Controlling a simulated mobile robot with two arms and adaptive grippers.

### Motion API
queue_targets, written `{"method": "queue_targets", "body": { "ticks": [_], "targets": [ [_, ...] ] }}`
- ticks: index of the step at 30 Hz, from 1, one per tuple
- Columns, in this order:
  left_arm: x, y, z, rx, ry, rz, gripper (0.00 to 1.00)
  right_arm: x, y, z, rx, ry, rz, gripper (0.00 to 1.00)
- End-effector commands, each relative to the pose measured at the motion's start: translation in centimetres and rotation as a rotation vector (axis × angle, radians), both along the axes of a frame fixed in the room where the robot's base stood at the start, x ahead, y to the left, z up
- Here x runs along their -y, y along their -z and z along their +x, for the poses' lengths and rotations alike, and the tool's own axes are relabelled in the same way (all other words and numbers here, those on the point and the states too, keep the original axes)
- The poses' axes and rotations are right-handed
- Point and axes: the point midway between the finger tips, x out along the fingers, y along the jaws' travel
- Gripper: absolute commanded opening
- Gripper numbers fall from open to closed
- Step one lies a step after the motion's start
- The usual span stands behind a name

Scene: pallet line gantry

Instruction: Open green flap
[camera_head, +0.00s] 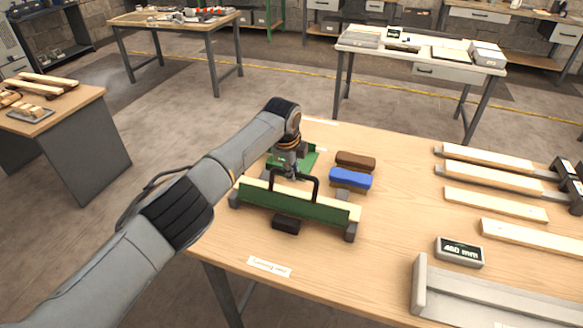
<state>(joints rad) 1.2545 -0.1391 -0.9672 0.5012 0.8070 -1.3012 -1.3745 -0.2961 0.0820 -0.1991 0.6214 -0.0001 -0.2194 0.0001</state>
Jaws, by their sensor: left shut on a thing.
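A long green panel (290,204) stands on edge near the front left of the wooden table (400,215). A pale wood strip (338,203) runs along it, between dark end supports. A black arched handle (317,187) rises at its middle. My left gripper (291,177) points down at the handle's top bar and is shut on it; the fingertips are small and partly hidden. Another green surface (311,160) shows behind, partly covered by the gripper. I cannot tell which green part is the flap. My right gripper is not in view.
A blue block (350,179) and a brown block (356,161) lie just right of the gripper. A display reading 460 mm (460,252), a grey channel (500,300) and several pale boards (495,204) occupy the right side. The table's middle is clear.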

Motion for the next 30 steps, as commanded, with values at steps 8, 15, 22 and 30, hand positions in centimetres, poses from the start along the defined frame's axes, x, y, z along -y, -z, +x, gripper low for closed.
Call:
{"method": "queue_targets", "body": {
  "ticks": [8, 15, 22, 30],
  "targets": [
    [0.05, -0.50, 0.36, 0.014, 0.003, 0.000, 0.00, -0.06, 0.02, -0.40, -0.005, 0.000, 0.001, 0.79],
    [0.02, -0.56, 0.41, 0.016, 0.002, 0.002, 0.16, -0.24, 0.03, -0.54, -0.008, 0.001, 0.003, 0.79],
    [0.00, -0.39, 0.28, 0.010, 0.002, 0.001, 0.37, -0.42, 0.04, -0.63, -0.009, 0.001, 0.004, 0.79],
    [-0.02, -0.50, 0.09, 0.005, 0.000, 0.001, 0.37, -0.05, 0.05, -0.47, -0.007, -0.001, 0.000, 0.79]
  ]
}}
